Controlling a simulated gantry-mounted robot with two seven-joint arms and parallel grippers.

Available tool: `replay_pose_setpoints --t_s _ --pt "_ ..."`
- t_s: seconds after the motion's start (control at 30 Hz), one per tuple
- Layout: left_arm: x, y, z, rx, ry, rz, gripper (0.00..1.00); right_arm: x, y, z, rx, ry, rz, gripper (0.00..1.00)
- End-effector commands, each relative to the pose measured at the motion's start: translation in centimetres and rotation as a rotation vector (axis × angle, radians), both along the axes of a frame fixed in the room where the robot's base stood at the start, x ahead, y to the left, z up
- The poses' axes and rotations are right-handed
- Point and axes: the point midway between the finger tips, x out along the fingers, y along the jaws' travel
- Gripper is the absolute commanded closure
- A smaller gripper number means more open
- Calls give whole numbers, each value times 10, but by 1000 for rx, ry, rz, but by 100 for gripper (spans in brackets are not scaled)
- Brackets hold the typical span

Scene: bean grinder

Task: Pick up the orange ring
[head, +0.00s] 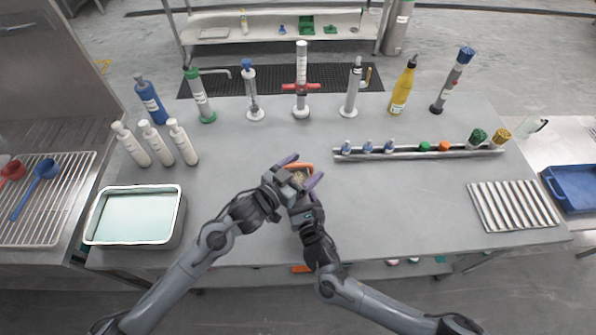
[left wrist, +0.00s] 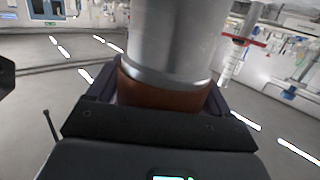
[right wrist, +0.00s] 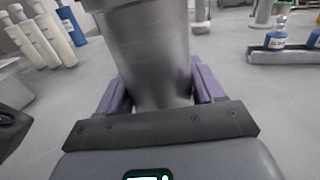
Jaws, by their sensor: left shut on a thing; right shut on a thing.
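An orange curved piece (head: 298,166), which looks like the ring, shows at the middle of the table between my grippers; much of it is hidden. My left gripper (head: 284,170) has its fingers closed around a bean grinder's brown-orange section (left wrist: 155,94), just below a metal cylinder (left wrist: 172,40) in the left wrist view. I cannot tell whether this section is the ring. My right gripper (head: 307,186) is shut on the grinder's metal cylinder (right wrist: 150,50), which stands between its purple fingers in the right wrist view. The two grippers are very close together.
White bottles (head: 158,142) and a water-filled tray (head: 135,214) are at the left. A row of tools and bottles, including a yellow bottle (head: 403,88), lines the back. A rack (head: 400,155) with small capped items and a ribbed tray (head: 512,205) are at the right. The front-right table is clear.

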Motion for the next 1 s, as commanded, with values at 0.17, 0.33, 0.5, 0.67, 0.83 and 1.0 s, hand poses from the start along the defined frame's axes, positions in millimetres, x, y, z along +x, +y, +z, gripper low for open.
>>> replay_pose_setpoints --t_s 0.17,0.33,0.5,0.67,0.83,1.0 --pt "0 0 0 0 0 0 50 0 0 -1 -2 2 0 74" --pt "0 0 6 -1 -2 0 50 0 0 -1 -2 2 0 74" --pt "0 0 29 -2 -6 1 50 0 0 -1 -2 2 0 74" --pt "0 0 58 -3 -6 0 50 0 0 -1 -2 3 0 74" --pt "0 0 83 -1 -4 0 50 0 0 -1 -2 2 0 74" --pt "0 0 97 -1 -3 0 50 0 0 -1 -2 2 0 74"
